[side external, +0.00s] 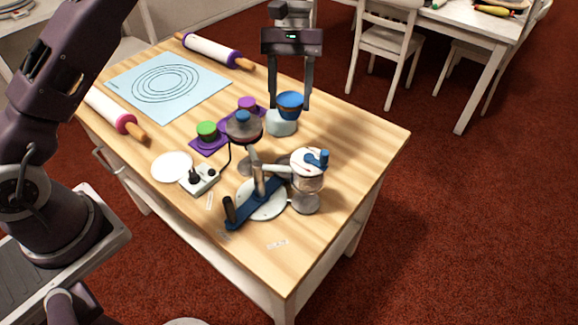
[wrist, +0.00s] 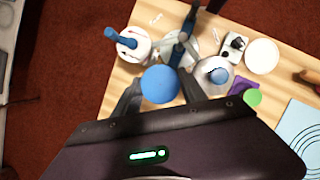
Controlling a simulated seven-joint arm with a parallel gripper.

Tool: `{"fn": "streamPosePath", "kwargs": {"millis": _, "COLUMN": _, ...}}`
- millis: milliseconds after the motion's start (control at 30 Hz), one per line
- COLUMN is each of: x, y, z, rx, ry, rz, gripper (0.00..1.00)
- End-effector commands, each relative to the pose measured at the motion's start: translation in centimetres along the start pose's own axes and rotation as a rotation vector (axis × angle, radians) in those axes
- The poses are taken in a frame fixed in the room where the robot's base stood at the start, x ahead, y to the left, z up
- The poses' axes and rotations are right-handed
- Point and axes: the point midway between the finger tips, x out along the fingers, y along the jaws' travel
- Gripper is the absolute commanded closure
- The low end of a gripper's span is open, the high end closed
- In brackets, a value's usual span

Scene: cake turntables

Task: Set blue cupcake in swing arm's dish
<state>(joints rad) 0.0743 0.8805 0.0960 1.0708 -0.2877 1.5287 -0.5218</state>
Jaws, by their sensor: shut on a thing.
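In the wrist view the cupcake shows as a blue round top (wrist: 160,84) between the fingers. The swing-arm device (side external: 255,206) has a blue bar, a dark handle and a white disc. It stands left of and nearer the camera than the gripper. A blue-knobbed, glassy covered dish (side external: 243,128) and a white-topped one with a blue handle (side external: 308,168) stand around it. I cannot tell which is the swing arm's dish.
A green cupcake (side external: 207,129) and a purple cupcake (side external: 247,103) sit on purple mats. A switch box (side external: 200,180), a white disc (side external: 172,166), a blue mat (side external: 168,85) and rolling pins (side external: 212,50) lie left. The right table edge is clear.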

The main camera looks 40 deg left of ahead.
Motion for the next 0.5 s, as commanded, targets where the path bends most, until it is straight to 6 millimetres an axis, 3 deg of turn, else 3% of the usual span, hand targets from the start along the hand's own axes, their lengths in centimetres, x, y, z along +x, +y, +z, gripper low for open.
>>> {"fn": "streamPosePath", "kwargs": {"millis": 367, "x": 6.0, "y": -0.2, "z": -2.6, "rx": -0.006, "ry": -0.003, "rz": -0.001, "gripper": 0.98}}
{"fn": "streamPosePath", "kwargs": {"millis": 500, "x": 9.2, "y": -0.3, "z": -3.9, "rx": -0.006, "ry": -0.004, "rz": -0.002, "gripper": 0.98}}
